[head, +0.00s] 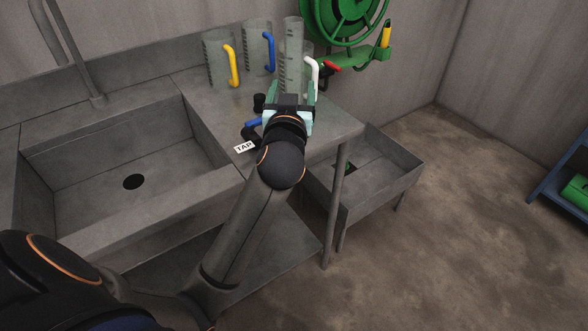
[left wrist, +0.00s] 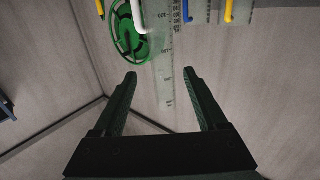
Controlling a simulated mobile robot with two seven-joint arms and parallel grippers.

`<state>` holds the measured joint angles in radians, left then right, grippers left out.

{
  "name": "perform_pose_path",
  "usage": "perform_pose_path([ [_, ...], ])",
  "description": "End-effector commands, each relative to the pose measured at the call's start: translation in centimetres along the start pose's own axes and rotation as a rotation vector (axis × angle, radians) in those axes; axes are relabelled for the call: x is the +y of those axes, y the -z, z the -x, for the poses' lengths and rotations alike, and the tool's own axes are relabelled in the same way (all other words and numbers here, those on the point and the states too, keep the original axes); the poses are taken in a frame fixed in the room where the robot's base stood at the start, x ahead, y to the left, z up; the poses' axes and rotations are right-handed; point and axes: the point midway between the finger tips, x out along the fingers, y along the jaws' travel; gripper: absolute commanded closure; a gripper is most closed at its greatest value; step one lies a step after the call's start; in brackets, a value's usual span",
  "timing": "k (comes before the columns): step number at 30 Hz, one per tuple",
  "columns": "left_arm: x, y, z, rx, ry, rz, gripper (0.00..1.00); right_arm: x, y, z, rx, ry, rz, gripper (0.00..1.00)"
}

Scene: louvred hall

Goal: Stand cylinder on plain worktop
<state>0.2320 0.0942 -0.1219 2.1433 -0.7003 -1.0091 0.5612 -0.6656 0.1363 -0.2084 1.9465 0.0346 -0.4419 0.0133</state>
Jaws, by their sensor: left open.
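The clear, marked cylinder (head: 291,50) rises upright at the back of the grey worktop (head: 222,103); its foot is hidden behind my left gripper (head: 293,92). My left gripper is open in front of it, with a finger on either side of its line. In the left wrist view, which looks upside down, the cylinder (left wrist: 166,88) shows between the fingertips of the open gripper (left wrist: 159,76). Contact with the fingers cannot be told. My right gripper is not in view.
Clear jugs with yellow (head: 233,66), blue (head: 269,54) and white (head: 314,73) handles stand close by the cylinder. A blue-handled tap (head: 253,124) is left of the gripper. A sink (head: 65,185) lies left; a green hose reel (head: 345,18) hangs behind.

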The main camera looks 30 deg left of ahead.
Motion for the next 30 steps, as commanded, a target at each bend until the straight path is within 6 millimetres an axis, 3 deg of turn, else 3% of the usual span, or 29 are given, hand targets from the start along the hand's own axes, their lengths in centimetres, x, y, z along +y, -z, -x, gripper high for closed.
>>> perform_pose_path([
  [2,0.8,-2.8,0.3,-0.046,-0.042,-0.038,0.25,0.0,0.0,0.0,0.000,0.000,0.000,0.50],
  [4,1.9,-6.8,1.2,-0.111,-0.110,-0.089,0.25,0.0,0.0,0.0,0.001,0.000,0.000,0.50],
  [8,4.1,-16.3,4.8,-0.266,-0.280,-0.184,0.25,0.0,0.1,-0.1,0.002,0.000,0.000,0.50],
  [12,5.1,-26.2,11.4,-0.433,-0.461,-0.237,0.25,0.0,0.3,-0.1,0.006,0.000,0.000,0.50],
  [16,4.6,-33.5,18.9,-0.574,-0.597,-0.239,0.25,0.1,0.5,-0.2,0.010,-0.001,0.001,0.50],
  [18,4.1,-36.0,22.4,-0.631,-0.644,-0.229,0.25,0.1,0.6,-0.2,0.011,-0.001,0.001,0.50],
  [22,3.3,-38.6,26.7,-0.696,-0.692,-0.208,0.25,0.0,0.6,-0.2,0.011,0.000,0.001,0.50],
  [25,3.0,-39.2,28.1,-0.715,-0.706,-0.199,0.25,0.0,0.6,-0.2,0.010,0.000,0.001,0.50],
  [30,3.0,-39.4,28.3,-0.719,-0.708,-0.197,0.25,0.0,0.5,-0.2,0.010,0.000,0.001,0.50],
])
